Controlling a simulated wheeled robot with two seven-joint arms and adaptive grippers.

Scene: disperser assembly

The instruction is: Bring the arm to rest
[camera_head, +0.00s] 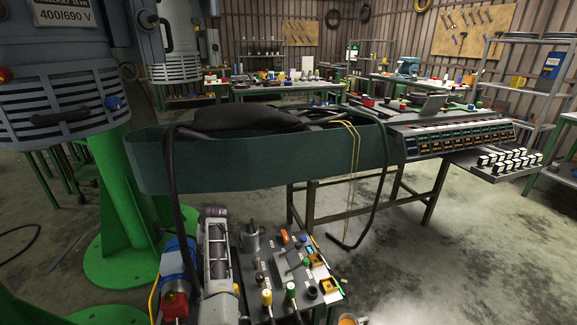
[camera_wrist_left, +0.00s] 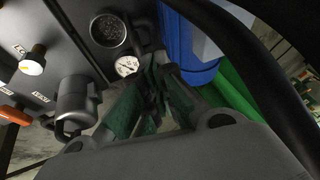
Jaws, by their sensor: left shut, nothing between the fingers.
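My left gripper (camera_wrist_left: 156,72) shows in the left wrist view, with its two greenish fingers drawn together and nothing between them. It points at a narrow space between a dark panel (camera_wrist_left: 50,25) and a blue cylinder (camera_wrist_left: 190,42). A round gauge (camera_wrist_left: 127,66) lies just by the fingertips, and I cannot tell whether they touch it. A steel pot (camera_wrist_left: 76,104) stands to the left of the fingers. My right gripper shows in neither view.
A bench panel (camera_head: 275,285) with knobs and valves stands low in the head view. A dark green tub-like band (camera_head: 260,165) spans above it. A black hose (camera_head: 175,185) hangs close by. The green machine stand (camera_head: 100,200) blocks the left; floor (camera_head: 480,245) at right is clear.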

